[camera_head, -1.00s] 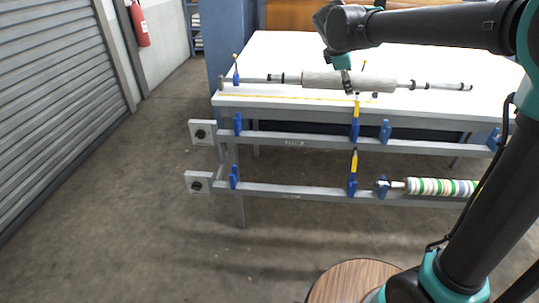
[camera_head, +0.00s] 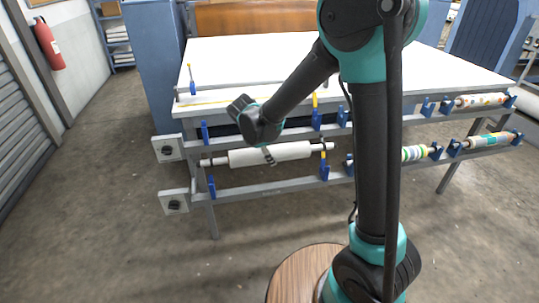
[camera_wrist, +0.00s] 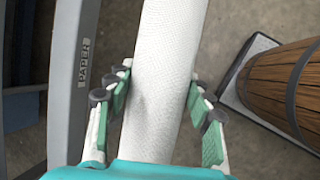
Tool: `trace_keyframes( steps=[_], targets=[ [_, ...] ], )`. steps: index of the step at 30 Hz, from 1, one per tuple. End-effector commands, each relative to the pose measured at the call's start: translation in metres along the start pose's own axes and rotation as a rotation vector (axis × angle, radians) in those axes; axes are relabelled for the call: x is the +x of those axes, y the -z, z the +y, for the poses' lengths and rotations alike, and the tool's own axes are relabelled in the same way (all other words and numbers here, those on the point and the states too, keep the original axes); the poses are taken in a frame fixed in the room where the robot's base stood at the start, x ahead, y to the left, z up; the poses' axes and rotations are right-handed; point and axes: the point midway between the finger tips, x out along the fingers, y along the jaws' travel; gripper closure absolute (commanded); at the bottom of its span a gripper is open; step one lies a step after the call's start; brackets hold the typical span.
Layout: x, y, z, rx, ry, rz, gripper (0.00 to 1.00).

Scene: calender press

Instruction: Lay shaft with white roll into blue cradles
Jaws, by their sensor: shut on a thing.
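A shaft with a long white roll (camera_head: 290,151) is held roughly level in front of the metal frame. It looks to be between the upper and lower rails in the picture; its exact depth is unclear. My gripper (camera_head: 268,156) is shut around the middle of the white roll. In the wrist view the white roll (camera_wrist: 165,60) passes between the green finger pads. Blue cradles show on the upper rail at left (camera_head: 205,132) and centre (camera_head: 316,119). Lower-rail cradles show at left (camera_head: 212,187) and centre (camera_head: 324,172). The shaft's ends appear clear of them.
The white table (camera_head: 260,58) behind has a thin bar near its front edge. Rolls with coloured bands rest at right on the upper (camera_head: 480,100) and lower rails (camera_head: 488,141).

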Motion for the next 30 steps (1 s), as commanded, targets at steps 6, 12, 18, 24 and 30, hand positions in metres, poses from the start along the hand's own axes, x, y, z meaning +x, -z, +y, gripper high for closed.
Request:
trace_keyframes(
  steps=[6,12,18,24,30],
  targets=[
    [0.011,0.004,-0.006,-0.002,0.005,0.000,0.95],
    [0.028,0.011,-0.010,-0.002,0.004,0.000,0.95],
    [0.047,0.019,-0.016,-0.002,0.004,0.000,0.95],
    [0.065,0.027,-0.021,-0.002,0.004,0.000,0.95],
    [0.079,0.032,-0.025,-0.002,0.004,0.000,0.95]
  ],
)
